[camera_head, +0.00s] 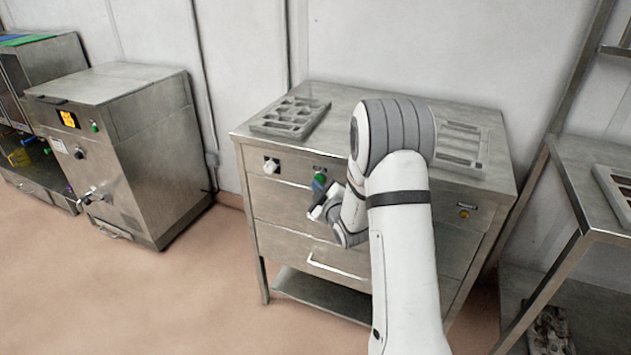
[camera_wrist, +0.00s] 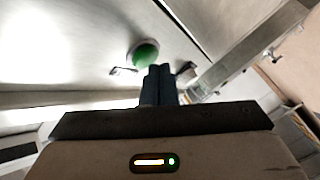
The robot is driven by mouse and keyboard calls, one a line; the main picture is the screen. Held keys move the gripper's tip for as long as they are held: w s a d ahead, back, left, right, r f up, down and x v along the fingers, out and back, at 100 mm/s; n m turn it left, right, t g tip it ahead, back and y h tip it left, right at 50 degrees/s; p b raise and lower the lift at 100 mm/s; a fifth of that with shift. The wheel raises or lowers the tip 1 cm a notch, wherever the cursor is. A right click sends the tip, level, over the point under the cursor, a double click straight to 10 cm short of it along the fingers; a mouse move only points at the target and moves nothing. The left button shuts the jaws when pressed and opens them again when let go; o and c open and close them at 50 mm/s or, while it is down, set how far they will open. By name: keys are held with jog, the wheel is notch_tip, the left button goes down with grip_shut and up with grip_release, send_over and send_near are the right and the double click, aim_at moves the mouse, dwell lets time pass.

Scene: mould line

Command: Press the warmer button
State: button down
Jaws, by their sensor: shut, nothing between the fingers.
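A round green button (camera_head: 319,177) sits on the front panel of the steel cabinet (camera_head: 285,222) in the middle. It also shows in the wrist view (camera_wrist: 143,52), just beyond the fingertips and slightly left of them. My gripper (camera_head: 318,187) is at the panel, right by the button. Its dark fingers (camera_wrist: 160,70) are together with nothing between them. In the wrist view they overlap the lower right part of the button; I cannot tell whether they touch it. My arm hides part of the cabinet front.
A black-and-white knob (camera_head: 271,165) is left of the button, with a small amber fitting (camera_head: 464,212) far right. Mould trays (camera_head: 290,117) lie on the cabinet top. Another steel machine (camera_head: 150,150) stands left, a table (camera_head: 590,175) right. Floor between the machines is clear.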

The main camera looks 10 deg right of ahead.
jog(key=shift+w+d+b, duration=0.3)
jog(key=shift+b, duration=0.25)
dwell(0.4)
jog(key=shift+s+a+f+b, duration=0.1)
jog(key=shift+b, duration=0.2)
jog(key=shift+s+a+b, duration=0.15)
jog(key=shift+s+b, duration=0.1)
jog(key=shift+b, duration=0.05)
jog(key=s+a+b, duration=0.3)
jog(key=s, duration=0.2)
jog(key=shift+a+b, duration=0.3)
jog(key=shift+b, duration=0.05)
